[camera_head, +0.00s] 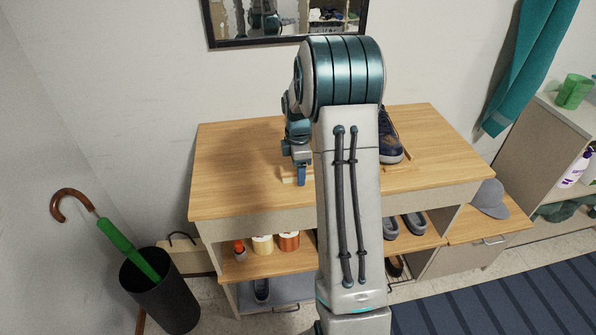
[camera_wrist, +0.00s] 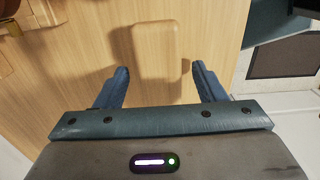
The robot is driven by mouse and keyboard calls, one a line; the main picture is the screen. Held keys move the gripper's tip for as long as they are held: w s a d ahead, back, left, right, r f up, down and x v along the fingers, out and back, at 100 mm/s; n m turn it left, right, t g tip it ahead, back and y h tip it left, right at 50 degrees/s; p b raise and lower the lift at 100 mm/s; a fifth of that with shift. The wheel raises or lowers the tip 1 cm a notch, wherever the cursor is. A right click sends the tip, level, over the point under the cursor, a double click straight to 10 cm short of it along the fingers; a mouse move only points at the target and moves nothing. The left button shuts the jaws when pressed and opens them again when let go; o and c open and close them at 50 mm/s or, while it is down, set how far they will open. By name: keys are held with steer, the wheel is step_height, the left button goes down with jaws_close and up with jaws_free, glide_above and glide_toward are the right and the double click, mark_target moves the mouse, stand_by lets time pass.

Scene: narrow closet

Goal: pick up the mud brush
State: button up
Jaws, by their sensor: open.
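A pale wooden block-like thing, which looks like the mud brush (camera_wrist: 158,48), lies on the wooden bench top (camera_head: 235,165). In the wrist view it sits between and just beyond my fingertips. Its bristles are not visible, and its colour is close to that of the bench. In the head view a small part of it (camera_head: 288,174) shows beside my gripper (camera_head: 302,177). My gripper points down over the bench and is open, with one finger on each side in the wrist view (camera_wrist: 160,76). I cannot see either finger touching the brush.
A dark shoe (camera_head: 389,140) stands on the bench right of my arm. Orange and cream tins (camera_head: 289,241) and more shoes are on the shelf below. A black umbrella bin (camera_head: 160,295) stands at left. A framed mirror (camera_head: 285,22) hangs behind. The bench's left part is clear.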

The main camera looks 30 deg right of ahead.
steer(key=c, duration=1.1)
step_height(320, 180, up, 10)
steer(key=shift+b, duration=0.45)
steer(key=shift+o, duration=0.7)
